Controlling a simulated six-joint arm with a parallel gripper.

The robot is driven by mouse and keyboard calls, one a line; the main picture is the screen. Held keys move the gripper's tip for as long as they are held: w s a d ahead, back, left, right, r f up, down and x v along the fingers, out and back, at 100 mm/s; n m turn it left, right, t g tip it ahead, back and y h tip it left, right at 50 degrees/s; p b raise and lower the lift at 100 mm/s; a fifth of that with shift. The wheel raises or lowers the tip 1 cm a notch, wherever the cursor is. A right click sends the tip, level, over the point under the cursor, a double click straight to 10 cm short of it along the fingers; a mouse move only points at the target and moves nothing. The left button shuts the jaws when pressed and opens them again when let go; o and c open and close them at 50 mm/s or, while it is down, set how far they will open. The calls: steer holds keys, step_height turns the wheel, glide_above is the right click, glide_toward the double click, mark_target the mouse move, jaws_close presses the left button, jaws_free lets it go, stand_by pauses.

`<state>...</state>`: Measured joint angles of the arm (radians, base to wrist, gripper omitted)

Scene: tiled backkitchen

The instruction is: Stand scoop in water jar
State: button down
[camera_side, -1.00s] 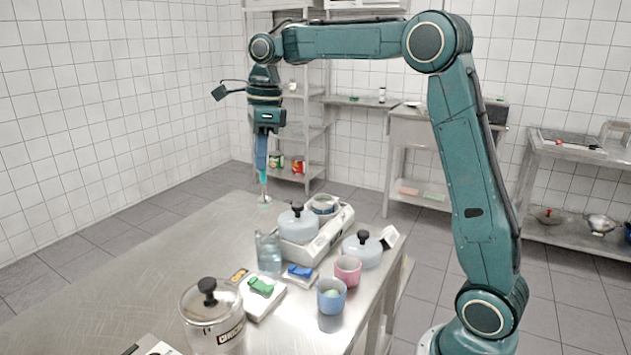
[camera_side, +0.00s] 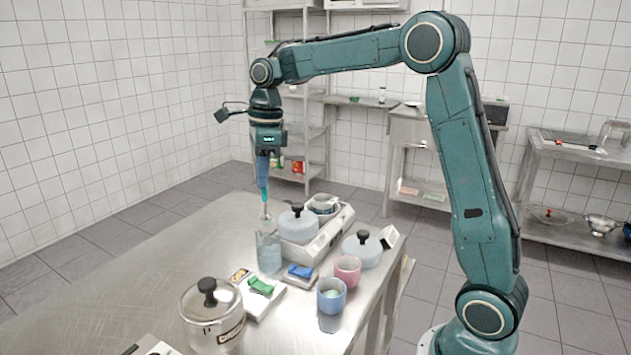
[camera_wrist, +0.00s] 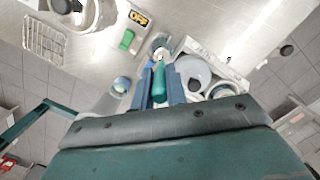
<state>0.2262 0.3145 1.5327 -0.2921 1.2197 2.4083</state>
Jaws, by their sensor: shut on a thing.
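My gripper (camera_side: 262,182) points straight down and is shut on the teal handle of the scoop (camera_side: 265,210). The scoop hangs upright with its metal end lowest. The clear water jar (camera_side: 269,254) stands on the steel table directly below it in the side view. The scoop's lower end is at or just above the jar's rim; I cannot tell whether it has passed inside. In the wrist view the teal handle (camera_wrist: 159,82) lies between my two blue fingers, and the scoop's head covers much of what is beneath it.
A pale lidded pot (camera_side: 298,226) on a white appliance stands close right of the jar. The table's left side is clear.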

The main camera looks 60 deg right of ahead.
mark_target(264, 216)
steer(key=shift+f, duration=4.05)
steer(key=c, duration=1.3)
jaws_free()
steer(key=r, duration=0.9)
steer(key=s+d+r, duration=0.1)
steer(key=r, duration=0.3)
steer(key=shift+s+r, duration=0.1)
steer(key=shift+r, duration=0.2)
steer(key=shift+s, duration=0.1)
